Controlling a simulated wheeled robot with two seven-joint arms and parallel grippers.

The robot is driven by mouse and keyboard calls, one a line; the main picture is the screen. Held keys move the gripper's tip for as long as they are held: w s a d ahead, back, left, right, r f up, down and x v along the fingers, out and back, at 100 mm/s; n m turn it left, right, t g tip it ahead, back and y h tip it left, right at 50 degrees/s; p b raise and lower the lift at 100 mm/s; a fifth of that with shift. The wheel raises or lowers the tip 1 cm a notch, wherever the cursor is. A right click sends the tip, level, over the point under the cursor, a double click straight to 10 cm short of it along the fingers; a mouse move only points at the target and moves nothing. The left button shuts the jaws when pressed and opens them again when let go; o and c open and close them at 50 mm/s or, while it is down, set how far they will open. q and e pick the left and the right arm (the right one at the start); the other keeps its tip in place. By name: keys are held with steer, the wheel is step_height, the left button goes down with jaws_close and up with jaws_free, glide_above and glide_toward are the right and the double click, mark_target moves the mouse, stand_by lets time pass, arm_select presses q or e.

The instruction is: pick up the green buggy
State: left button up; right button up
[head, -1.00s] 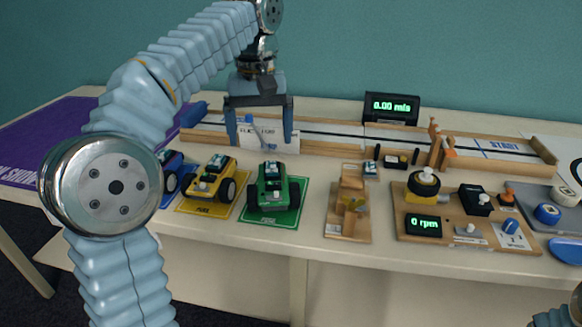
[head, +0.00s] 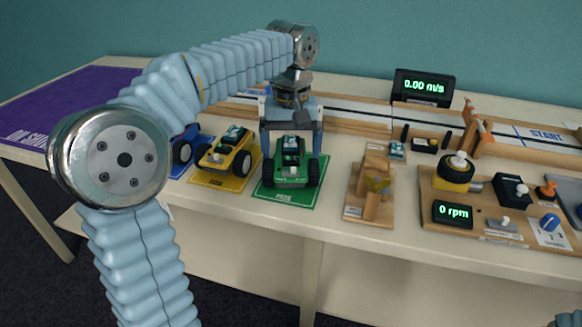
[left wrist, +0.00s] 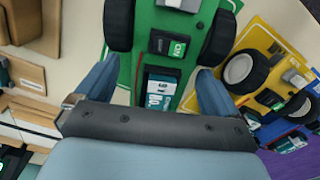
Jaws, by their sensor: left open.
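The green buggy (head: 291,172) stands on a green mat (head: 270,195) near the table's front edge, right of the yellow buggy. It has black wheels and a small device on top. My left gripper (head: 291,150) is open and comes down over the buggy's far part, one finger at each side. In the left wrist view the green buggy (left wrist: 183,28) lies between the open fingers of my left gripper (left wrist: 157,80). I cannot tell whether the fingers touch it. My right gripper is out of view.
The yellow buggy (head: 222,160) and a blue buggy (head: 185,148) stand to the left. A wooden stand (head: 370,190) is to the right, then a board with an rpm display (head: 453,213). A wooden-sided track (head: 360,122) runs behind. Bare tabletop separates the mat from the stand.

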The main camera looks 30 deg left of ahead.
arm_select(q)
steer(key=shift+f, duration=0.85)
steer(key=c, duration=0.9)
